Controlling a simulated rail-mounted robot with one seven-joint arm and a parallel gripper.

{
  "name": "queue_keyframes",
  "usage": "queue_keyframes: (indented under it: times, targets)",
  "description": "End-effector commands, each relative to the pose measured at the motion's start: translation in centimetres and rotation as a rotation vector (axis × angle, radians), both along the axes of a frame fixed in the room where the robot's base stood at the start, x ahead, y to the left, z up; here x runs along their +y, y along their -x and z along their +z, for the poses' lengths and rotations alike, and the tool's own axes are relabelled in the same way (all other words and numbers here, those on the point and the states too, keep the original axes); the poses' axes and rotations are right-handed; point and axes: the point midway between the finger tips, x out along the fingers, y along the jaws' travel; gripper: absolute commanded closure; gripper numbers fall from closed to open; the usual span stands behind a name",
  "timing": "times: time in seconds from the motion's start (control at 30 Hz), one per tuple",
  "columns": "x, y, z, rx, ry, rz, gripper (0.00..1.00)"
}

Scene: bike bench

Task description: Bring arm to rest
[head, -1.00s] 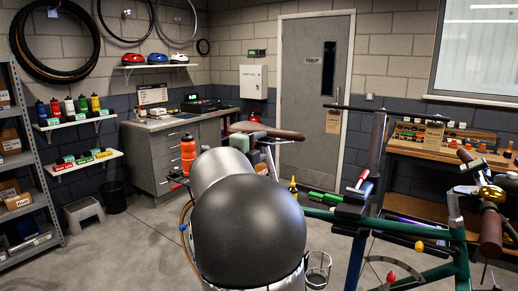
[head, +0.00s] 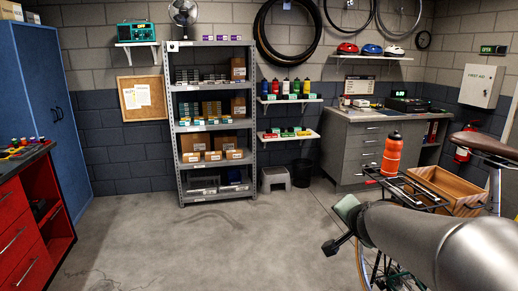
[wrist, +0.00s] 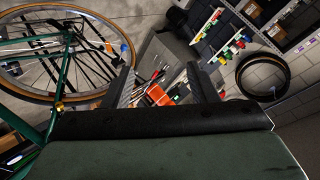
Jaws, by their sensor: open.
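My gripper (wrist: 160,64) shows in the wrist view with its two dark fingers spread apart. Nothing is held between them. An orange object (wrist: 158,94) shows in the gap, beyond the fingers, and I cannot tell from this view what it is. In the head view my arm reaches in from the lower right, and my gripper (head: 341,228) is at its left end, partly hidden by the arm. It is in the air above the floor, in front of the bike's rear rack (head: 415,197). An orange bottle (head: 393,155) stands upright at the rack.
A wooden box (head: 450,187) and the bike saddle (head: 481,143) are close on the right. A bike wheel (wrist: 60,60) is at left in the wrist view. A red tool cabinet (head: 35,220) stands at left, shelving (head: 212,120) behind. The middle floor (head: 220,235) is clear.

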Motion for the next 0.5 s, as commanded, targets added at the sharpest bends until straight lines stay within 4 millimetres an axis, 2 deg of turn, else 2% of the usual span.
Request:
queue_keyframes:
  times: [0.03, 0.1, 0.17, 0.2, 0.3, 0.4, 0.5]
  targets:
    - [2.6, 2.1, -1.9, 0.09, 0.031, 0.112, 0.47]
    - [5.5, 5.7, -4.7, 0.231, 0.084, 0.269, 0.47]
    - [7.4, 9.1, -7.0, 0.352, 0.134, 0.397, 0.47]
    - [8.4, 11.6, -8.4, 0.432, 0.167, 0.479, 0.47]
    - [9.6, 17.4, -11.2, 0.618, 0.247, 0.651, 0.47]
    - [9.7, 22.0, -12.9, 0.768, 0.312, 0.775, 0.47]
    - [9.4, 25.1, -13.8, 0.869, 0.356, 0.85, 0.47]
